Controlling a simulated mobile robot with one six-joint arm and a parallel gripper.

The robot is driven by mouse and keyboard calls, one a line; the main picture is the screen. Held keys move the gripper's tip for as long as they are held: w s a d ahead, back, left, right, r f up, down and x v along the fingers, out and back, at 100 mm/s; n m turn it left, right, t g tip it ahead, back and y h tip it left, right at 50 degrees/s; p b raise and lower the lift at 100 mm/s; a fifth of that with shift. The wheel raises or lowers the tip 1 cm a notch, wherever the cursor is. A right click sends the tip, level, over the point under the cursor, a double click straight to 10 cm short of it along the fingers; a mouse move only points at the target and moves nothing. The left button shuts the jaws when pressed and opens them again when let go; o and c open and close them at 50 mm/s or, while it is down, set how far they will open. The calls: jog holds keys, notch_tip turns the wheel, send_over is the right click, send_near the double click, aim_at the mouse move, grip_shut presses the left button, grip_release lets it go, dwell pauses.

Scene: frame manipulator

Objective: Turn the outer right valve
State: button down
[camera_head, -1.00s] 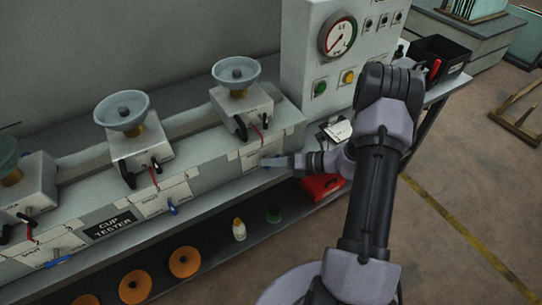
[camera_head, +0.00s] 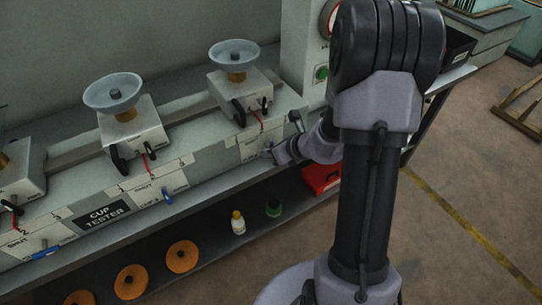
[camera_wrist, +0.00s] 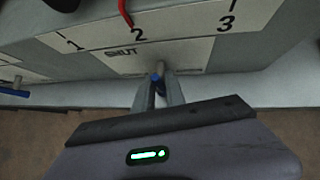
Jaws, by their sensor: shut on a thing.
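The outer right valve (camera_wrist: 155,79) shows as a small blue handle end on a grey stem in the wrist view. It sits just below the white label reading SHUT, under the marks 1, 2 and 3. My gripper (camera_wrist: 157,92) is shut on this handle, with a grey finger on each side. In the head view my gripper (camera_head: 270,152) reaches the panel front under the right cup unit (camera_head: 238,88). The fingers and arm mostly hide the handle there. Its exact angle is hard to tell.
The middle blue valve (camera_head: 168,197) and the left blue valve (camera_head: 45,252) are on the same panel. A lower shelf holds orange discs (camera_head: 182,257), a small bottle (camera_head: 238,222), a green item (camera_head: 273,208) and a red box (camera_head: 320,178).

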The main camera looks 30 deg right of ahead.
jog(key=shift+h+b, duration=0.4)
jog(key=shift+b, duration=0.1)
jog(key=c, duration=1.4)
grip_release()
jog(key=p+v, duration=0.7)
jog(key=v, duration=1)
jog(key=shift+s+d+r, duration=0.1)
jog(key=shift+r, duration=0.05)
